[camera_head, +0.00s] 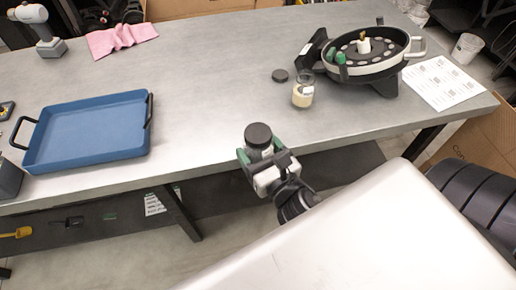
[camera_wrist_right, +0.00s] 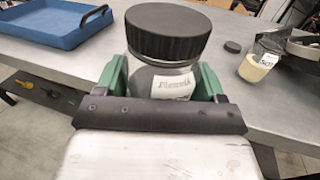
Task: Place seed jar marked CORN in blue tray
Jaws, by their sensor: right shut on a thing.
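A jar with a black lid (camera_head: 258,136) is held between the green-padded fingers of my right gripper (camera_head: 262,158), near the table's front edge. In the right wrist view the jar (camera_wrist_right: 165,82) is upright, with dark contents and a white label whose word is too blurred to read surely. The blue tray (camera_head: 88,132) lies on the left of the table, empty, with black handles; it also shows in the right wrist view (camera_wrist_right: 60,22). My left gripper is not in view.
A loose black lid (camera_head: 280,75) lies by the second jar. A round seed meter (camera_head: 365,55) stands at the right beside a paper sheet (camera_head: 443,82). A pink cloth (camera_head: 122,38) and a drill (camera_head: 38,30) are at the back left. The table between tray and second jar is clear.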

